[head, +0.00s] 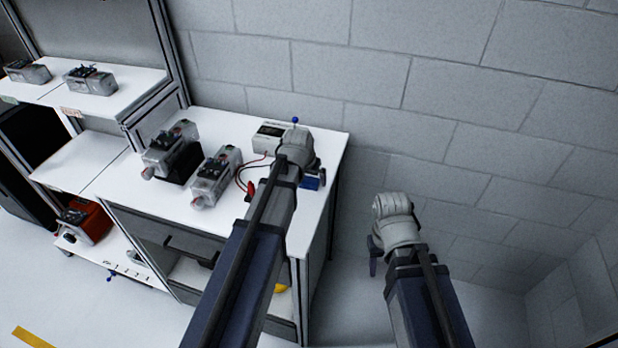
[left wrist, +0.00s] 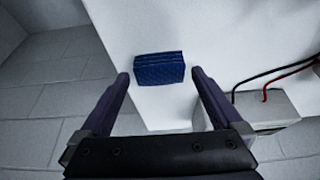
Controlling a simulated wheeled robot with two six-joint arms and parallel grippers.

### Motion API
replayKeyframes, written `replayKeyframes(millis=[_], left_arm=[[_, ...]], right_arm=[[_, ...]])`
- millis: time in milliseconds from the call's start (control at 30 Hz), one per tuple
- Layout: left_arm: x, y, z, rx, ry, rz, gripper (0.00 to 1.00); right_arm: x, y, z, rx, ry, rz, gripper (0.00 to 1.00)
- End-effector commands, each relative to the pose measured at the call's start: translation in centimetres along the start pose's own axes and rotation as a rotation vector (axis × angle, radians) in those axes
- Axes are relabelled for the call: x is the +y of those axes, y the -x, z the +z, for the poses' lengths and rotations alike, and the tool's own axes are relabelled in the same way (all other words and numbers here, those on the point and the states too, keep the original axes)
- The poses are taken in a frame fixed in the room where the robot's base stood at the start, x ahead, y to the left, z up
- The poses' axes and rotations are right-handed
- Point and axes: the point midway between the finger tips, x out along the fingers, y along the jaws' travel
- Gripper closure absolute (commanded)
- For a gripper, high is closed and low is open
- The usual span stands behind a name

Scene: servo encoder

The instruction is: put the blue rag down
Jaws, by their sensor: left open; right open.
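The blue rag (left wrist: 160,68) lies folded on the white tabletop (head: 328,150). In the head view a small blue part of the rag (head: 312,183) shows beside my left gripper (head: 308,172), near the table's right edge. In the left wrist view my left gripper (left wrist: 160,82) is open, with the rag beyond and between its fingertips. No finger appears to touch the rag. My right gripper (head: 380,245) is off to the right of the table, over the floor; its fingers are mostly hidden by its own wrist.
A white box (head: 268,138) with red and black cables stands just left of my left gripper. Two servo motors (head: 213,178) (head: 170,148) sit further left on the table. A shelf (head: 110,95) holds more motors. The grey wall is close behind the table.

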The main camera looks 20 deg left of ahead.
Motion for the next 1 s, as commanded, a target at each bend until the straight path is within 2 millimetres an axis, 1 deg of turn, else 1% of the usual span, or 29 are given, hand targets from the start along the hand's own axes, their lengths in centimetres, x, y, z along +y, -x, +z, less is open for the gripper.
replayKeyframes(millis=[33,167,600,700,833,1000], left_arm=[[0.0,0.8,-0.1,0.000,0.000,0.000,0.00],[0.0,2.5,-0.1,0.000,0.000,0.000,0.00],[0.0,9.6,-0.1,0.000,0.000,0.000,0.00],[0.0,10.9,-0.1,0.000,0.000,0.000,0.00],[0.0,11.7,-0.1,0.000,0.000,0.000,0.00],[0.2,11.7,0.1,-0.003,-0.003,0.001,0.00]], right_arm=[[0.1,0.8,0.1,0.000,0.000,0.000,0.50],[0.2,2.3,0.1,0.000,0.000,0.000,0.50],[0.8,8.9,0.5,0.000,0.002,0.000,0.50],[1.0,10.0,0.6,0.000,0.002,0.000,0.50],[1.0,10.7,0.6,0.000,0.002,0.000,0.50],[1.0,10.7,0.6,0.000,0.003,0.000,0.50]])
